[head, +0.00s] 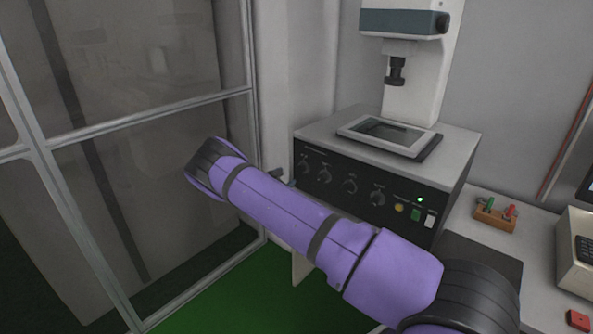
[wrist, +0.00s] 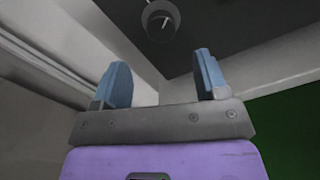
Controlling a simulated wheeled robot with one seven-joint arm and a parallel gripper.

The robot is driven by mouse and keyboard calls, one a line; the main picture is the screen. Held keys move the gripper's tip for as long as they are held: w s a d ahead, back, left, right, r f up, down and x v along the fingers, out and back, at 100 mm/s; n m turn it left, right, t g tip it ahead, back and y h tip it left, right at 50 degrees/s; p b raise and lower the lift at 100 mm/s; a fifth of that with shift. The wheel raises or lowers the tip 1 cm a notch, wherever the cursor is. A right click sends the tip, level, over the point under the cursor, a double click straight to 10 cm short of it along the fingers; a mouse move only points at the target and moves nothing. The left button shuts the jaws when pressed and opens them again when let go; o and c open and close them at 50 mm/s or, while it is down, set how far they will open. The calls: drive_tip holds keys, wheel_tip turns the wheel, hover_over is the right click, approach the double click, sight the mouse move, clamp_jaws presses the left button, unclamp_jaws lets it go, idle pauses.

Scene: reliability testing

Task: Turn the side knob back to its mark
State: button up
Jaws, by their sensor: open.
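The side knob (wrist: 161,22) is a round dark grey knob with a pale line on its face, on the dark side of the machine. It shows at the top of the wrist view. In the head view a dark stub, likely this side knob (head: 276,174), sticks out left of the machine, just above my arm. My gripper (wrist: 162,62) is open and empty, its two blue fingers spread wide. The knob is ahead of the fingertips, roughly between them and apart from them. In the head view my arm hides most of the gripper. I cannot tell where the mark is.
The machine (head: 460,163) has several front knobs, a green light and buttons. A glass-panelled frame (head: 120,128) stands close on the left. Green floor (head: 225,305) shows below.

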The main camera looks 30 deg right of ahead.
sight(300, 169)
drive_tip(key=x, duration=0.9)
drive_tip(key=c, duration=0.9)
